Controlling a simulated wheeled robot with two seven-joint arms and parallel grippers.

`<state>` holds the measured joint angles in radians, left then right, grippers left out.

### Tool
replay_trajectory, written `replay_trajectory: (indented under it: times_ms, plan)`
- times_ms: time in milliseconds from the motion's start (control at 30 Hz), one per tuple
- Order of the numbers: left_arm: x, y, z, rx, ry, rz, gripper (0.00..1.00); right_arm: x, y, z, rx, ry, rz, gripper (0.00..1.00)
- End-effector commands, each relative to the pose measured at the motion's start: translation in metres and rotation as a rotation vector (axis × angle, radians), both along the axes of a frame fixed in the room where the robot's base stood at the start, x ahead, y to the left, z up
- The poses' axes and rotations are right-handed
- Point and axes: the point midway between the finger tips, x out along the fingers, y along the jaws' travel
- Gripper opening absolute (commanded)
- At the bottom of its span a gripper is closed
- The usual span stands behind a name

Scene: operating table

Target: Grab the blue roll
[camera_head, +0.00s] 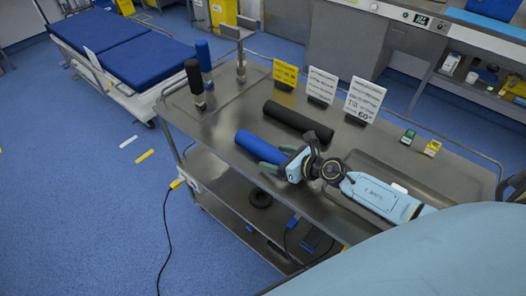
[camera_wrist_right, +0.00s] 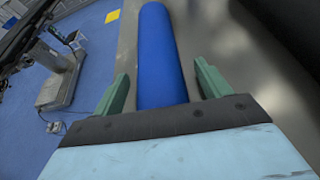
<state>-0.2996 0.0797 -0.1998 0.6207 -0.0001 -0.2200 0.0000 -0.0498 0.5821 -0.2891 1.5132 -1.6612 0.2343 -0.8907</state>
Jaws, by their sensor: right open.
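The blue roll (camera_head: 260,146) lies on the steel cart top (camera_head: 225,118), near its front edge. My right gripper (camera_head: 272,160) is at the near right end of the roll, with its green fingers apart. In the right wrist view the blue roll (camera_wrist_right: 161,55) runs lengthwise away from the gripper (camera_wrist_right: 160,88), with its near end between the two open fingers. Whether either finger touches the roll cannot be told. My left gripper is not in view.
A black roll (camera_head: 298,121) lies behind the blue one. Upright blue (camera_head: 203,55) and black (camera_head: 193,76) rolls stand at the left. A yellow sign (camera_head: 285,73) and two white signs (camera_head: 321,85) line the back. Small green (camera_head: 408,137) and yellow (camera_head: 432,148) items sit at the right.

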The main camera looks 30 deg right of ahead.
Motion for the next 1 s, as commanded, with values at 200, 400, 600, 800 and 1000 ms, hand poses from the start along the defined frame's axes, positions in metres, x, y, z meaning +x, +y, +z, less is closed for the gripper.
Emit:
replay_trajectory:
  times_ms: [200,400,600,800,1000]
  plan:
    - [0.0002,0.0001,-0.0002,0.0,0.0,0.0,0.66,0.0026,0.0015,-0.0013,0.0,0.001,0.0,0.76]
    - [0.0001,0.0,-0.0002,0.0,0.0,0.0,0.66,0.0024,0.0014,-0.0011,0.0,0.001,0.0,0.58]
    - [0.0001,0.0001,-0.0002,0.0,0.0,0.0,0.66,0.0024,0.0013,-0.0011,0.0,0.001,0.0,0.31]
    - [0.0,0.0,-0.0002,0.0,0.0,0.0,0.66,0.0028,0.0011,-0.0004,0.0,-0.001,0.0,0.23]
    - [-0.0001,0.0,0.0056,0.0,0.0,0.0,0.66,0.0028,0.0011,0.0065,0.0,-0.001,0.0,0.23]
